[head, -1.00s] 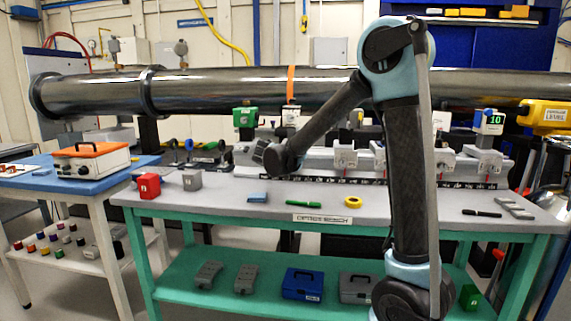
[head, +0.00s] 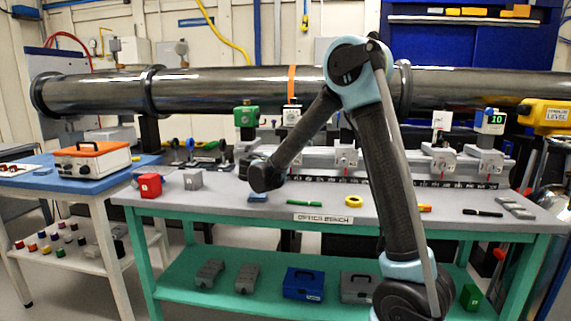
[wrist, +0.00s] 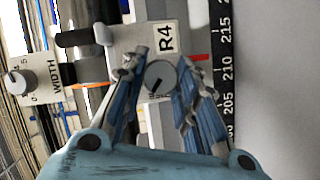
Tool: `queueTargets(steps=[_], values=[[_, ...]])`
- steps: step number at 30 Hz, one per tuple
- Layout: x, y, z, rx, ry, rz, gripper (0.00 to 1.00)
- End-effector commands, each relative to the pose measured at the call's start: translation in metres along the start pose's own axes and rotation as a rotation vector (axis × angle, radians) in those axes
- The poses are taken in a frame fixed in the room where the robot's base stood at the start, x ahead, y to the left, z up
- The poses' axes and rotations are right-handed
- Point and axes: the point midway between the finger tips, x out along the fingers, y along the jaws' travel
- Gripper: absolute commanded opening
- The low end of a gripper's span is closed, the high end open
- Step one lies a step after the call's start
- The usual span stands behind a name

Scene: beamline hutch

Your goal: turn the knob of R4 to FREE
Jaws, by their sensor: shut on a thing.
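The R4 carrier (wrist: 195,42) is a light grey block in the wrist view, its label turned sideways. Its knob (wrist: 160,78) is a small round grey dial with a dark pointer line towards the lower left of the picture. My gripper (wrist: 161,70) is shut on the knob, with one blue-grey finger on each side. Small marks beside the knob are partly hidden and too small to read. In the head view the wrist end of my arm is over the left part of the bench, and the fingers and the knob are hidden.
A black scale rail (wrist: 223,70) runs beside R4. A WIDTH dial (wrist: 24,80) is at the left of the wrist view. In the head view, a green device (head: 246,116), a red block (head: 150,185) and a yellow ring (head: 353,201) stand near my arm. A long dark pipe (head: 230,85) runs behind.

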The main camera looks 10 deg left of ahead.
Motion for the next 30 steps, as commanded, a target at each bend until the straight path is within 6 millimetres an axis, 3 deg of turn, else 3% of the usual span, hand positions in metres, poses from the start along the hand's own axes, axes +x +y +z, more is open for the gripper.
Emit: queueTargets(steps=[15, 30], values=[[0.0001, -0.0051, 0.0022, -0.418, -0.001, 0.17, 0.04], [0.0004, -0.0065, 0.0036, -0.603, -0.001, 0.244, 0.04]])
